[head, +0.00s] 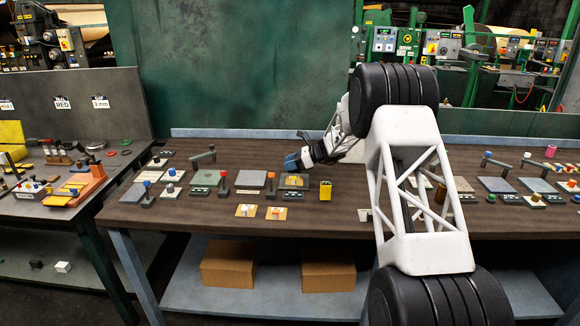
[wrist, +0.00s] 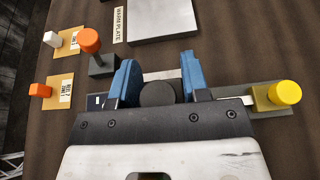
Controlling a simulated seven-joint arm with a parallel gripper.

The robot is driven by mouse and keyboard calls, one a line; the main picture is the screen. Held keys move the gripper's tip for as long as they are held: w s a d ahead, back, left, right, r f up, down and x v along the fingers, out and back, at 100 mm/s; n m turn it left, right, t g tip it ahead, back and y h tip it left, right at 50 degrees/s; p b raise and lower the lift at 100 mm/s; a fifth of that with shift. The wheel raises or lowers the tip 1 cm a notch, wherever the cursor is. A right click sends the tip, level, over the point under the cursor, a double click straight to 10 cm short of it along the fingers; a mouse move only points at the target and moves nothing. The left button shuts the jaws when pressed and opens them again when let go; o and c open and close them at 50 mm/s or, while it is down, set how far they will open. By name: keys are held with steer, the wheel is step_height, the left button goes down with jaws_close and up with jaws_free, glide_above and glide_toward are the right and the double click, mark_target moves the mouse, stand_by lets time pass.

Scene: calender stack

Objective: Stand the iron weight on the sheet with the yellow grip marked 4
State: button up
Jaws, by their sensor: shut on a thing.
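My gripper (wrist: 158,80) has two blue fingers, shut on a dark round piece, the iron weight (wrist: 157,94). In the head view my gripper (head: 292,161) is low over the bench, above a tan and grey sheet (head: 293,184); the weight cannot be made out there. I cannot tell whether the weight touches the surface under it. In the wrist view a yellow round grip (wrist: 286,93) stands on a tan and grey base just right of the right finger. No number 4 can be read on it. My gripper hides much of what lies beneath.
An orange-topped post (wrist: 89,42) stands close left of the fingers. A plate (wrist: 160,18) lies beyond them. Two tan cards (head: 246,210) (head: 276,213) lie near the bench's front edge. A yellow block (head: 325,188) stands right of the sheet. Bare bench (head: 345,215) lies in front of it.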

steer(key=shift+f, duration=0.45)
steer(key=shift+f, duration=0.6)
steer(key=o, duration=1.3)
steer(key=shift+c, duration=0.2)
steer(key=shift+r, duration=0.65)
steer(key=v, duration=1.2)
